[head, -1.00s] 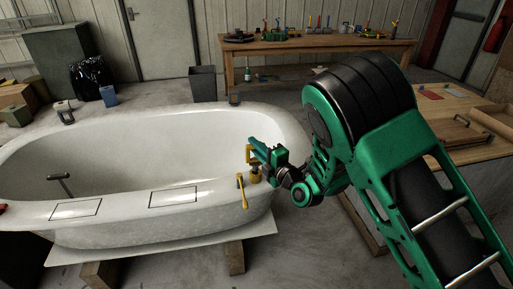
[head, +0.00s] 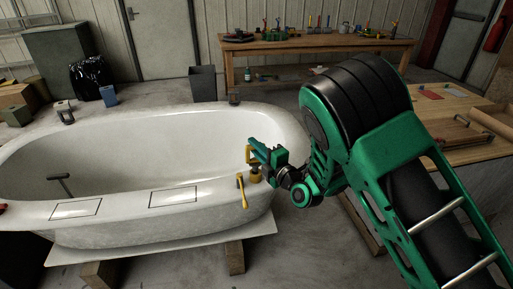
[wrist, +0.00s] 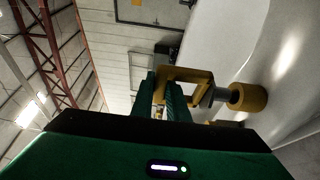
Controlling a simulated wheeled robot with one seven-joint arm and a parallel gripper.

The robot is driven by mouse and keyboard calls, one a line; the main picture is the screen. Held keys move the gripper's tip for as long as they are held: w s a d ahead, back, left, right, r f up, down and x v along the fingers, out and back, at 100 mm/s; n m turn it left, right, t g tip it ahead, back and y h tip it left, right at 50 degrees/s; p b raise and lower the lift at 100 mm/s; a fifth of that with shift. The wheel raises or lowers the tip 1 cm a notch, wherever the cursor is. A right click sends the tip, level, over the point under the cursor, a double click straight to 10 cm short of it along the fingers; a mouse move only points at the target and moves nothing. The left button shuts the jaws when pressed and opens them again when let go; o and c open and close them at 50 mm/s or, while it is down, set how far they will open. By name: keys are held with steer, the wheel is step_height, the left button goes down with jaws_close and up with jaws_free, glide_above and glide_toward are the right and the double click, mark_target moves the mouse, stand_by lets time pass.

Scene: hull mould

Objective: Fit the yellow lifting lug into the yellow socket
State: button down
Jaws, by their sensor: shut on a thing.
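The yellow lifting lug (wrist: 187,74) is a square-cornered loop with a grey stem. It also shows in the head view (head: 249,153) above the hull mould's near right rim. My gripper (head: 258,147) is shut on the lug's loop; its green fingers (wrist: 168,92) grip one side of it. The yellow socket (wrist: 248,97) is a short round cylinder on the white mould surface, and it also shows in the head view (head: 256,177). The lug's grey stem points at the socket and appears to meet it. I cannot tell whether the stem is inside it.
The white tub-shaped hull mould (head: 200,222) rests on wooden blocks. A yellow-handled piece (head: 241,190) stands on its rim just left of the socket. A workbench with tools (head: 320,45) is at the back, and a wooden table (head: 455,110) is at the right.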

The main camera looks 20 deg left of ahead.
mark_target(255, 159)
steer(key=shift+f, duration=2.05)
steer(key=c, duration=1.6)
jaws_free()
steer(key=shift+c, duration=0.2)
